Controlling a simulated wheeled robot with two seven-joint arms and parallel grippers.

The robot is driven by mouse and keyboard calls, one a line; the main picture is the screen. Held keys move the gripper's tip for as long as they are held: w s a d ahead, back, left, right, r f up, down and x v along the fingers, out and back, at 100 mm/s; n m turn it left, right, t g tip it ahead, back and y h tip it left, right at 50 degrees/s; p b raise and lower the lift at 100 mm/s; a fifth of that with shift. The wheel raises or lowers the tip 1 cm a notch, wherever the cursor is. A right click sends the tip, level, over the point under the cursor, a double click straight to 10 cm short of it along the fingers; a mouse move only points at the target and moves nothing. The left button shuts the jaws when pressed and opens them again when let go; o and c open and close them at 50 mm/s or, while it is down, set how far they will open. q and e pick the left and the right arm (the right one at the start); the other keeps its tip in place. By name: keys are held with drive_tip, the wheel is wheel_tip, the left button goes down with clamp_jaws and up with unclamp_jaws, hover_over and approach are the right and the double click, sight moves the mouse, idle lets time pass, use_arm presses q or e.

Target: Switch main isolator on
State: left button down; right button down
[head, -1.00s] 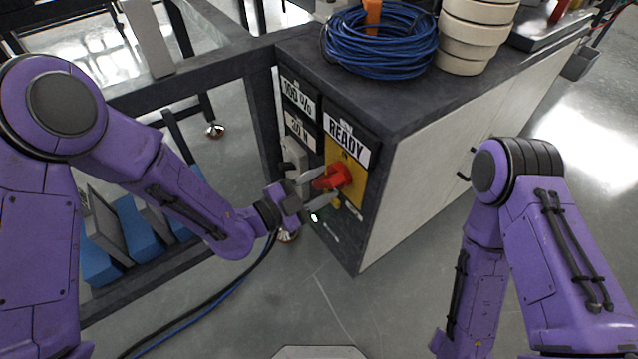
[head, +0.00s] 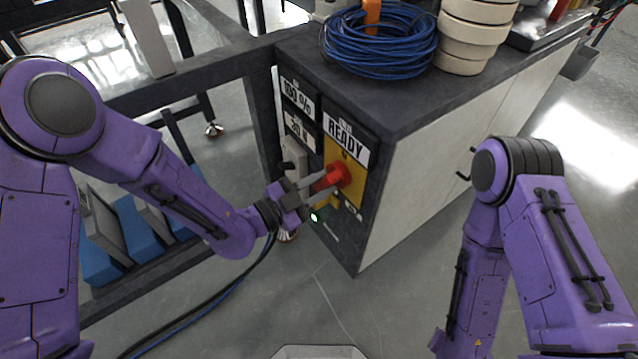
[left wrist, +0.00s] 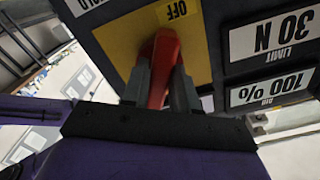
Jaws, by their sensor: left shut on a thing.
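The main isolator is a red rotary handle (head: 338,175) on a yellow plate (head: 354,187) on the end face of the dark cabinet. My left gripper (head: 323,187) is shut on the red handle, one finger on each side of it. In the left wrist view the red handle (left wrist: 162,65) stands out between the two grey fingers (left wrist: 157,88). An "OFF" label (left wrist: 177,10) shows on the yellow plate near the handle's far end. Whether an "ON" mark is there I cannot tell. My right arm is at the right; its gripper is out of view.
A "READY" sign (head: 345,138) sits above the isolator. Small displays (head: 298,98) sit to its left, reading 100 % and 30 N in the wrist view. Blue cable (head: 380,55) and cream rolls (head: 470,35) lie on the cabinet top. Floor in front is clear.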

use_arm(q)
drive_tip(key=n+p, duration=0.1)
drive_tip(key=n, duration=0.5)
idle(0.6)
drive_tip(key=c, duration=1)
unclamp_jaws()
drive_tip(key=shift+o, duration=0.2)
drive_tip(key=shift+s+a, duration=0.1)
drive_tip(key=v, duration=1)
drive_tip(key=shift+a, duration=0.15)
drive_tip(key=shift+s, duration=0.1)
